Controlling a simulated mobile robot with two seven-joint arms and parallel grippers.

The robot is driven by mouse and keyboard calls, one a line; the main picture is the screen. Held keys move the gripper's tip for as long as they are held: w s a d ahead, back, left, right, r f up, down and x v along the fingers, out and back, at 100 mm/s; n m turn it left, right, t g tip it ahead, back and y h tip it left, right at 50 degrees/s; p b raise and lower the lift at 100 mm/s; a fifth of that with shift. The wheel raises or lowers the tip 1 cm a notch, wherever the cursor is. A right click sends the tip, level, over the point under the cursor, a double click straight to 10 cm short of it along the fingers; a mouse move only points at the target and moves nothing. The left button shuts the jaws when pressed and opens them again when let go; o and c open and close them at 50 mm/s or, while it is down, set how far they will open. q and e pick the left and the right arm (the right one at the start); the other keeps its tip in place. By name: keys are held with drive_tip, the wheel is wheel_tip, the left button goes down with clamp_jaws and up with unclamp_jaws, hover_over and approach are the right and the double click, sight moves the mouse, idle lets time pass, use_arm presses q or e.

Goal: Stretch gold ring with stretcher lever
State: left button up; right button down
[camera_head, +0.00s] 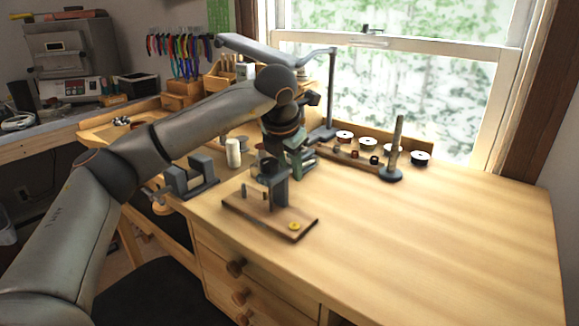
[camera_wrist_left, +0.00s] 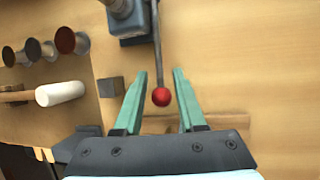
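A gold ring (camera_head: 294,226) lies on the front right corner of a wooden base (camera_head: 245,213). A dark grey stretcher (camera_head: 279,188) stands on that base. In the left wrist view, a thin lever with a red ball knob (camera_wrist_left: 161,97) extends from a grey block (camera_wrist_left: 130,22). My left gripper (camera_wrist_left: 164,72) is open, with its green fingers on either side of the knob and a gap on both sides. My right gripper is out of view.
A grey vise (camera_head: 190,178) is at the bench's left edge, with a white cylinder (camera_head: 233,152) nearby. A tapered mandrel (camera_head: 396,145) and several spools (camera_head: 367,145) stand at the back by the window. The bench's right side is clear.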

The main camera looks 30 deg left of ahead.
use_arm(q)
clamp_jaws()
idle(1.2)
